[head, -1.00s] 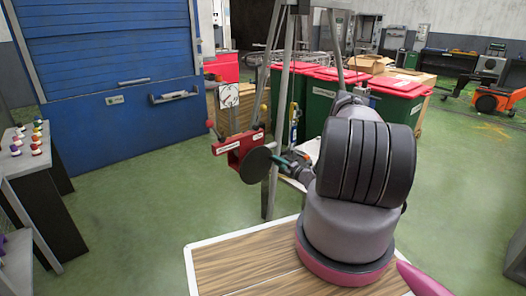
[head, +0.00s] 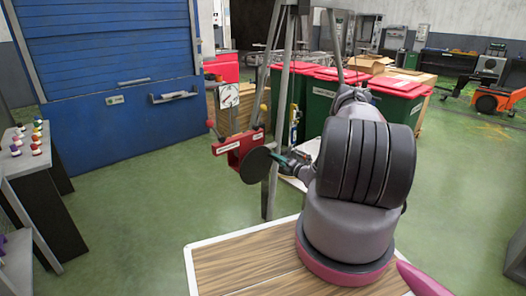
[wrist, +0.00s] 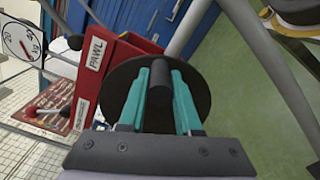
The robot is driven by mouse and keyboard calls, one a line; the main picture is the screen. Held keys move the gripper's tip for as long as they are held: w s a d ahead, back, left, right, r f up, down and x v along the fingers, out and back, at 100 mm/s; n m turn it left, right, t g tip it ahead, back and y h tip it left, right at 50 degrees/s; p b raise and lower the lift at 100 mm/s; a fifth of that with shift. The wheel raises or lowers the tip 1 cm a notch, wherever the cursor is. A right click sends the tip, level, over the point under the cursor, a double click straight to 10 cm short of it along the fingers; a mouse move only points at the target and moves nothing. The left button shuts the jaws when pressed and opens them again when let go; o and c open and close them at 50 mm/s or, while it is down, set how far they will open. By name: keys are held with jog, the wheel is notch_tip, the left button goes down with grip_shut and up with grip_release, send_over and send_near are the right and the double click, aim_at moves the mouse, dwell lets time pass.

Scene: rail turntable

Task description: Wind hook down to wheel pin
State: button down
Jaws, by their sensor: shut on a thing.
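A red winch box (head: 240,146) with white labels, one reading PAWL in the wrist view (wrist: 97,57), is mounted on a grey metal frame. A dark round disc (head: 255,165) sits on its right side; it fills the middle of the wrist view (wrist: 202,101). A dark peg-like handle (wrist: 184,108) stands out from the disc. My gripper (head: 279,158) has its teal fingers (wrist: 160,85) shut on this handle, one on each side. I cannot make out the hook or the wheel pin in either view.
A white dial (head: 228,95) stands above the winch. Frame legs (head: 272,180) rise close beside my gripper. Green bins with red lids (head: 335,90) stand behind. A bench with coloured knobs (head: 30,150) is at left. Green floor in front of the blue shutter is clear.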

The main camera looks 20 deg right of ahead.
jog(key=shift+s+a+r+n, duration=0.1)
jog(key=shift+a+r+n, duration=0.1)
jog(key=shift+r+n, duration=0.3)
jog(key=shift+a+r+n, duration=0.15)
jog(key=shift+r+n, duration=0.25)
jog(key=shift+n, duration=0.2)
jog(key=shift+s+a+r+n, duration=0.1)
jog(key=shift+a+r+n, duration=0.15)
jog(key=shift+n, duration=0.25)
jog(key=shift+s+a+r+n, duration=0.1)
jog(key=shift+a+r+n, duration=0.3)
jog(key=shift+n, duration=0.4)
jog(key=shift+r, duration=0.1)
jog(key=shift+s+a+r+n, duration=0.25)
jog(key=shift+a+r+n, duration=0.3)
jog(key=shift+n, duration=0.45)
jog(key=shift+c, duration=2)
grip_release()
jog(key=shift+f, duration=0.1)
